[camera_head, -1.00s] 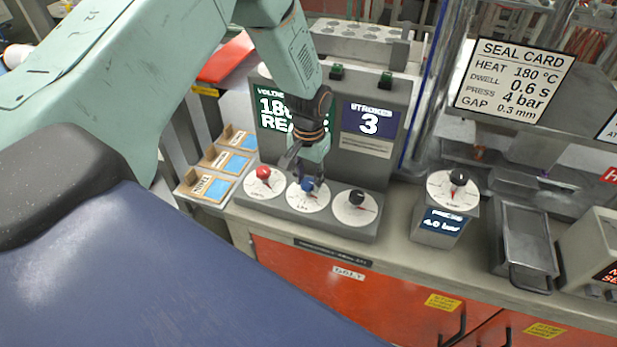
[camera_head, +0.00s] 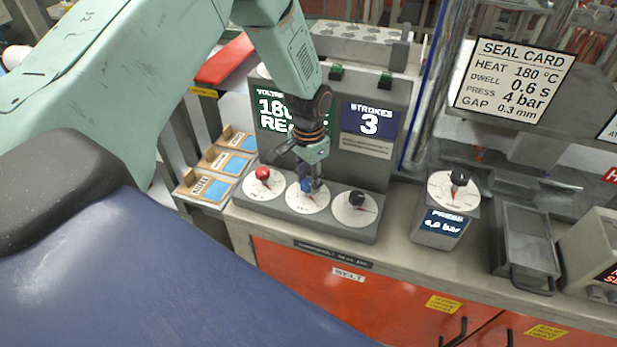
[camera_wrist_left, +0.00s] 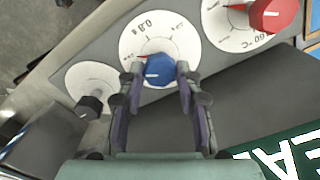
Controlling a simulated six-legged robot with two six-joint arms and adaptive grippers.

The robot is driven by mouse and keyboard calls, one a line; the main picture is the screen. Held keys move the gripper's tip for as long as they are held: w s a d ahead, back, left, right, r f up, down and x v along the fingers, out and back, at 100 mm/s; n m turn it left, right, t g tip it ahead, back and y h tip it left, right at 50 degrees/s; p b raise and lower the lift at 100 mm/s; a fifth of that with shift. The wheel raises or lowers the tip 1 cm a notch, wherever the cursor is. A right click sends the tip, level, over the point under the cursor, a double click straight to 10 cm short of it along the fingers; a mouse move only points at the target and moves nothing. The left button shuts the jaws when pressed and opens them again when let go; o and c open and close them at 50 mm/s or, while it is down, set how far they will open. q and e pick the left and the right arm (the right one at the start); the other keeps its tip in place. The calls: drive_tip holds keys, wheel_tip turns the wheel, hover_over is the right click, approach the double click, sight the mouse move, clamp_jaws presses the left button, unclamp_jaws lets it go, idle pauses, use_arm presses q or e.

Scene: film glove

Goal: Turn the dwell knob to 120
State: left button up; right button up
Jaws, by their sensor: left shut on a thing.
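The blue knob (camera_head: 307,185) sits at the centre of the middle white dial of a grey control box (camera_head: 280,213). It also shows in the left wrist view (camera_wrist_left: 159,70), on a white dial (camera_wrist_left: 140,35) with printed marks, partly covered by my fingers. My left gripper (camera_head: 311,182) comes down from above onto this knob. In the left wrist view its two fingers (camera_wrist_left: 155,85) stand on either side of the blue knob and are shut on it. A white line shows on the knob. Which printed value it points to is too small to tell. My right gripper is not in view.
A red knob (camera_head: 263,173) and a black knob (camera_head: 357,198) flank the blue one closely. Behind stand a green screen and a strokes screen (camera_head: 371,121) reading 3. A press unit (camera_head: 441,222) with its own black knob, a metal tray (camera_head: 527,243) and a seal card (camera_head: 514,82) are at right.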

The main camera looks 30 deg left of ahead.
sight(308, 182)
use_arm(q)
drive_tip(key=shift+w+r, duration=0.15)
drive_tip(key=shift+w, duration=0.05)
drive_tip(key=o, duration=1.2)
drive_tip(key=shift+s, duration=0.2)
drive_tip(key=shift+c, duration=0.2)
wheel_tip(308, 182, up, 12)
